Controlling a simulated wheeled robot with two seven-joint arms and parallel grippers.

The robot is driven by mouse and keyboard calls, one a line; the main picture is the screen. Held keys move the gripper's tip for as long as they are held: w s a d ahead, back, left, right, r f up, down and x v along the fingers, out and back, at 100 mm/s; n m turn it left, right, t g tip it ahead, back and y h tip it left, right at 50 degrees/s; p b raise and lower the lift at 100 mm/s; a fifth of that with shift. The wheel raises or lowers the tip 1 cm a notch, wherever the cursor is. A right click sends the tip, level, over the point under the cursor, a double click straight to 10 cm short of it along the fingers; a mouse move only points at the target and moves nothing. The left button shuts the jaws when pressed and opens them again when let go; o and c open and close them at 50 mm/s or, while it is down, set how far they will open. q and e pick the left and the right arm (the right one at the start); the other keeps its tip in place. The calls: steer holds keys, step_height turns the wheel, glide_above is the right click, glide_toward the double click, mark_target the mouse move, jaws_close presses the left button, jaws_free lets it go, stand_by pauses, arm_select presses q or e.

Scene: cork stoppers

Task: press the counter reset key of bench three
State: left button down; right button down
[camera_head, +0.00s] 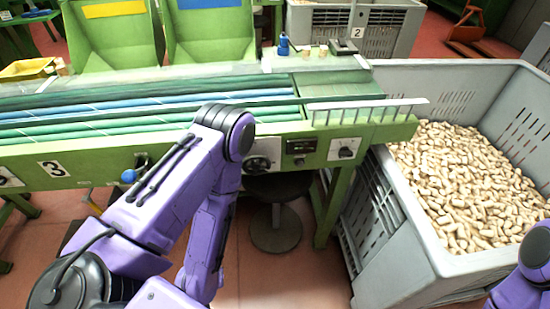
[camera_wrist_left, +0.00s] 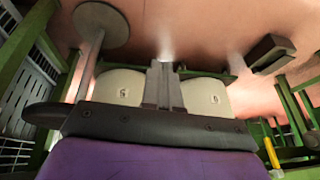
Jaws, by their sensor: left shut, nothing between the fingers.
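Bench three is the green bench (camera_head: 105,162) with a "3" plate (camera_head: 53,169) on its front. A small black counter box (camera_head: 302,146) with a display sits on the front panel, between a dial (camera_head: 258,165) and a switch plate (camera_head: 344,149). The reset key is too small to make out for certain. My left arm rises in front of the bench, left of the counter, and its gripper is hidden in the head view. In the left wrist view my left gripper (camera_wrist_left: 166,68) is shut and empty, with floor behind it. My right gripper is out of view.
A stool (camera_head: 275,230) stands under the bench and also shows in the left wrist view (camera_wrist_left: 101,24). A grey crate (camera_head: 395,225) of corks stands against the bench's right end. A blue knob (camera_head: 129,176) sticks out at the front left.

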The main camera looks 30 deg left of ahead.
mark_target(300, 165)
arm_select(q)
steer(key=shift+w+d, duration=0.1)
steer(key=w+d+r+n+t+h+b, duration=0.1)
steer(key=w+d+r+n+t+h, duration=0.2)
steer(key=w+d, duration=0.4)
steer(key=w+d+r+n+t+h, duration=0.1)
steer(key=w+d+r+n+t, duration=0.35)
steer(key=w, duration=0.45)
steer(key=w+d+r+n+t+h, duration=0.1)
steer(key=w+d+r+n+t, duration=0.1)
steer(key=w+d+r+n, duration=0.1)
steer(key=w+d+r+n+t+h, duration=0.1)
steer(key=w+d+r+n+t, duration=0.1)
steer(key=w+r+n, duration=0.3)
step_height(300, 165, up, 3)
steer(key=shift+d+f, duration=0.1)
steer(key=shift+d, duration=0.65)
steer(key=shift+t, duration=0.25)
steer(key=w+a+p, duration=0.1)
steer(key=w+a, duration=0.4)
steer(key=w, duration=0.2)
steer(key=shift+w, duration=0.15)
